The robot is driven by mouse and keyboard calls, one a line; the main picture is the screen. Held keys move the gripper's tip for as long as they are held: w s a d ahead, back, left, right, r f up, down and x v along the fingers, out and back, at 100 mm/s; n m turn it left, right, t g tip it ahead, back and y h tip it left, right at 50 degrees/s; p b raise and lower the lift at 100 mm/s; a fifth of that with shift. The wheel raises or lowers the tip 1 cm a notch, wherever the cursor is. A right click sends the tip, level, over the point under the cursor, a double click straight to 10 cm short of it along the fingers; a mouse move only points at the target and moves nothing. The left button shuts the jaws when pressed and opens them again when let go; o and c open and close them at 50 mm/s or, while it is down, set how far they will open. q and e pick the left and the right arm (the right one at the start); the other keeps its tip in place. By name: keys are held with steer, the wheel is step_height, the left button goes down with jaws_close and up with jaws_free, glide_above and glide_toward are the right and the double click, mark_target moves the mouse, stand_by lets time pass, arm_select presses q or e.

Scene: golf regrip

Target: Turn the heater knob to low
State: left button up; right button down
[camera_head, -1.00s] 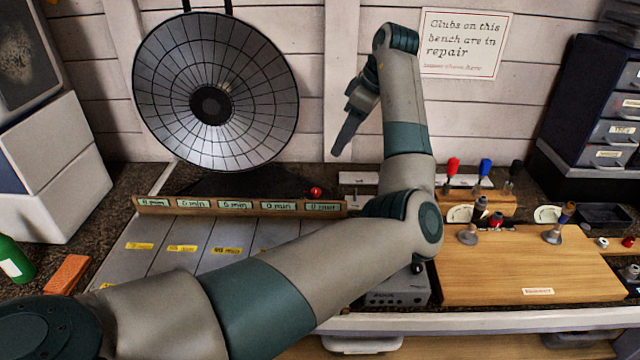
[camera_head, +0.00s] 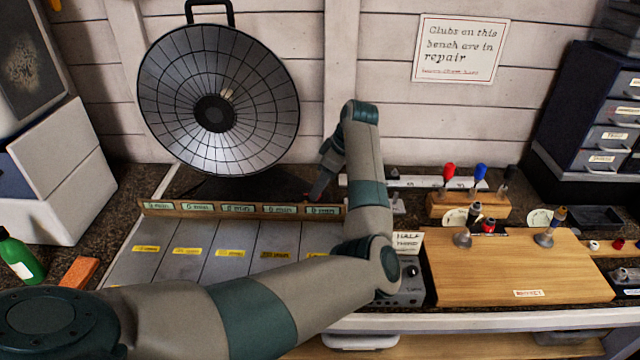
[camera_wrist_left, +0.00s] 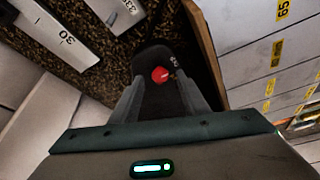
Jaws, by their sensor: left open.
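The dish-shaped heater (camera_head: 235,75) stands at the back of the bench with a grid front. Its red knob (camera_wrist_left: 160,74) sits on the dark heater base (camera_wrist_left: 158,58) in the left wrist view, beside small white marks too small to read. My left gripper (camera_head: 318,190) is low behind the wooden strip and hides most of the knob in the head view. In the left wrist view the open fingers (camera_wrist_left: 158,100) lie on either side, with the knob just beyond and between the tips. I cannot tell whether they touch it. My right gripper is not in view.
A wooden strip with minute labels (camera_head: 185,208) runs close beside the heater base. Grey lanes (camera_head: 190,257) with yellow tags lie in front of it. A white scale strip (camera_wrist_left: 62,32) lies behind the base. A wooden board (camera_head: 520,265) with clamps and tools is at right.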

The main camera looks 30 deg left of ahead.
arm_select(q)
steer(key=shift+a+f, duration=0.2)
steer(key=shift+f, duration=0.35)
steer(key=c, duration=1)
